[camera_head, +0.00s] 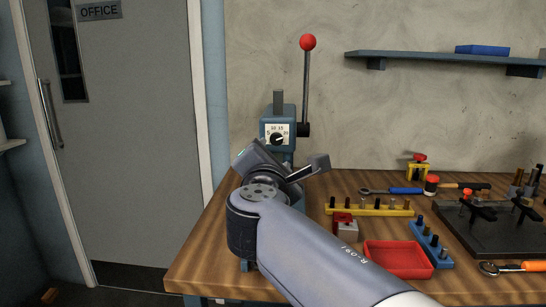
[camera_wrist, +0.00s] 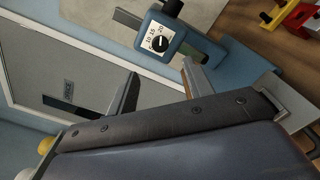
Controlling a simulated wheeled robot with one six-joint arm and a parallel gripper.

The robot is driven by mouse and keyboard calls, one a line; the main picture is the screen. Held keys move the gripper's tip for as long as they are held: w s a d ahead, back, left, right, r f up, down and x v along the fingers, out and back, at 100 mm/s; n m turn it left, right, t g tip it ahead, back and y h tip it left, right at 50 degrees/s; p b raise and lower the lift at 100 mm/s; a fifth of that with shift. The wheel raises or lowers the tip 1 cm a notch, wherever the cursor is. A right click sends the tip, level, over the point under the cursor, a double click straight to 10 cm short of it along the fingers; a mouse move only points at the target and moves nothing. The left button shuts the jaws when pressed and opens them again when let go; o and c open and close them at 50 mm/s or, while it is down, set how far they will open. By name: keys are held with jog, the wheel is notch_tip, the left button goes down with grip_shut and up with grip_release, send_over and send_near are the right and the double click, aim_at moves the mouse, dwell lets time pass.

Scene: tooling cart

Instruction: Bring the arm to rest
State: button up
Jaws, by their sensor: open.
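My arm (camera_head: 320,250) reaches up from the lower right in the head view, over the left end of the bench. My gripper (camera_head: 293,168) is at its end, in front of the blue press (camera_head: 276,128) with the numbered dial and the red-knobbed lever. In the wrist view my gripper (camera_wrist: 160,82) shows two fingers spread apart with nothing between them. The press's dial (camera_wrist: 160,43) shows beyond the fingers. The arm hides the press's lower part in the head view.
The wooden bench (camera_head: 215,262) holds a red tray (camera_head: 398,259), a yellow rack (camera_head: 372,211), a blue rack (camera_head: 431,243), a red-and-grey block (camera_head: 345,228) and a dark fixture plate (camera_head: 485,238). A shelf (camera_head: 425,57) is above. A grey door (camera_head: 135,150) stands left.

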aim_at(277, 139)
jog(key=shift+w, duration=0.15)
jog(key=w, duration=1)
jog(key=shift+w+d+p, duration=0.2)
jog(key=shift+w+p, duration=0.1)
jog(key=shift+p, duration=0.05)
